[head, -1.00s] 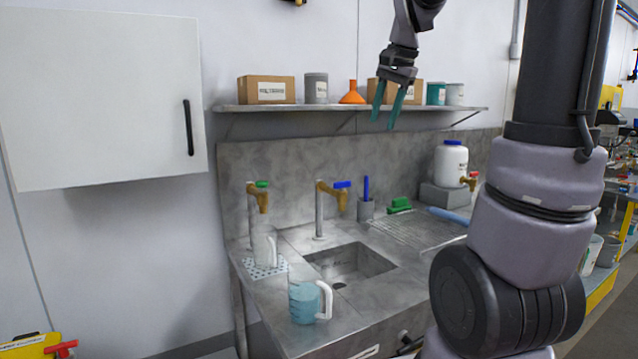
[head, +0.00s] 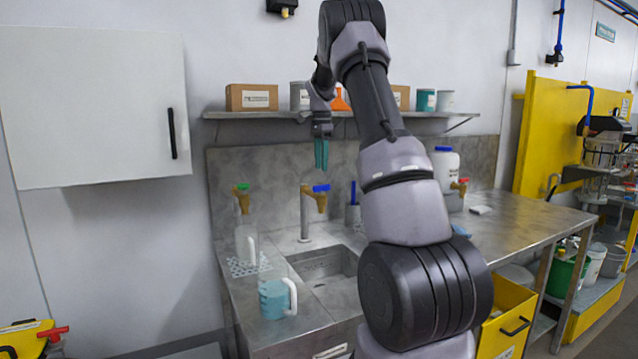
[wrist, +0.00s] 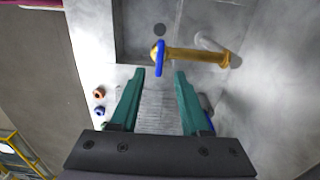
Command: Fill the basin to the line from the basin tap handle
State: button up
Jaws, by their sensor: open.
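The basin (head: 340,291) is a square steel sink sunk in the counter, partly hidden by my arm in the head view. The basin tap is a brass spout on a steel post, with a blue handle (head: 321,188) on top. In the wrist view the blue handle (wrist: 159,58) lies just beyond my fingertips, with the brass spout (wrist: 195,56) to its right. My gripper (head: 321,155) points down above the tap; in the wrist view (wrist: 158,75) its teal fingers are apart and empty. They do not touch the handle. I cannot make out the fill line.
A second tap with a green handle (head: 241,188) stands to the left, above a clear jug (head: 247,244). A blue jug (head: 275,299) stands near the counter's front edge. A shelf (head: 360,115) with boxes and tins is behind my wrist.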

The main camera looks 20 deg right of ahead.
aim_at(322, 188)
notch_tip(322, 188, down, 7)
jog(key=shift+d+r, duration=0.1)
dwell(0.3)
grip_shut()
